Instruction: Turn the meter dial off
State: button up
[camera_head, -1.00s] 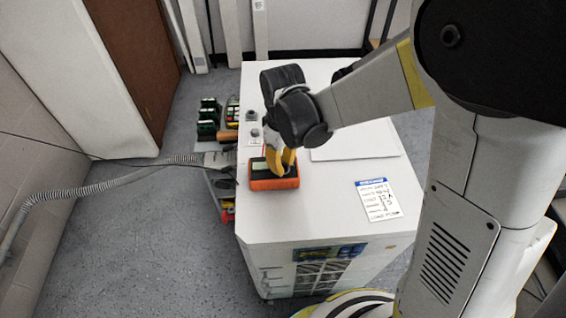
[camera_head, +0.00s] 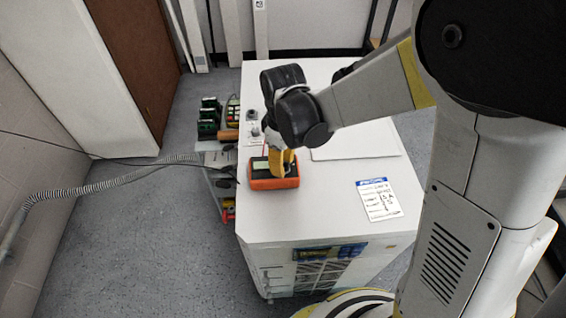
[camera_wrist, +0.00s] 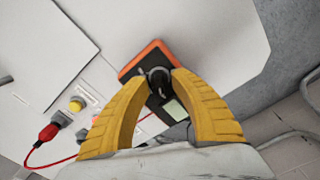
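The meter (camera_head: 272,182) is an orange box with a dark face and a pale screen, lying flat on the white cabinet's top. It also shows in the wrist view (camera_wrist: 132,68). Its round black dial (camera_wrist: 160,80) sits between the fingertips in the wrist view. My gripper (camera_head: 279,174) has yellow fingers and points down onto the meter from above. In the wrist view the two fingertips (camera_wrist: 160,74) close in on both sides of the dial and appear to touch it. In the head view the fingers hide the dial.
The white cabinet (camera_head: 325,205) has a label card (camera_head: 379,200) at right and a flat pale panel (camera_head: 358,141) behind the meter. A red plug (camera_wrist: 49,132) with a red lead and a yellow button (camera_wrist: 77,104) show in the wrist view. A cart (camera_head: 222,160) with equipment stands left.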

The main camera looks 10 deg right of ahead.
jog(key=shift+o, duration=0.6)
notch_tip(320, 180, up, 12)
jog(key=shift+d, duration=0.1)
dwell(0.4)
jog(key=s+d+r+m+t, duration=0.3)
jog(key=s+d+m+t, duration=0.4)
jog(key=s+d+m, duration=0.4)
jog(key=d+m, duration=0.1)
jog(key=d, duration=0.1)
jog(key=shift+d, duration=0.35)
